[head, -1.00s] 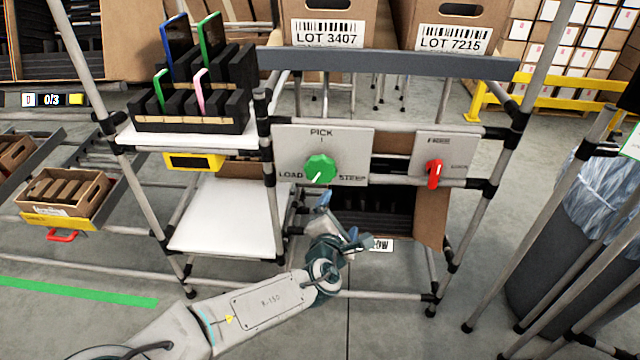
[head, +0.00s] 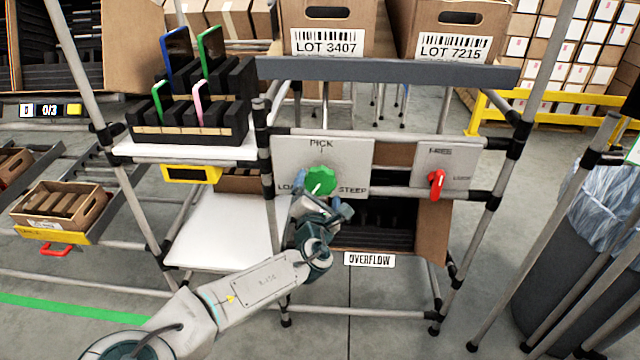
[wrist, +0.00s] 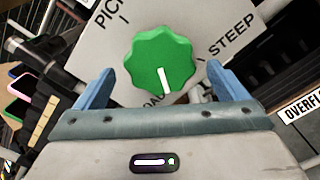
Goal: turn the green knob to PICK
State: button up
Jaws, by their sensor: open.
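The green knob (head: 320,180) sits on a grey panel (head: 352,154) marked PICK at the top, LOAD at lower left and STEEP at lower right. In the wrist view the knob (wrist: 162,60) is a lobed disc, and its white pointer line aims toward the LOAD lettering, which is partly hidden. My gripper (head: 322,190) is just in front of and below the knob. In the wrist view its two blue fingers (wrist: 157,88) are spread wide, one on each side below the knob, with nothing between them. I cannot tell that either finger touches the knob.
A second panel with a red switch (head: 436,184) is to the right. An OVERFLOW label (head: 369,259) hangs below. A black rack (head: 190,120) with coloured plates stands at upper left, above a white shelf (head: 225,225). Grey frame tubes surround the panels.

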aim_at(320, 184)
jog(key=shift+w+d, duration=0.1)
jog(key=shift+w, duration=1.9)
jog(key=c, duration=1)
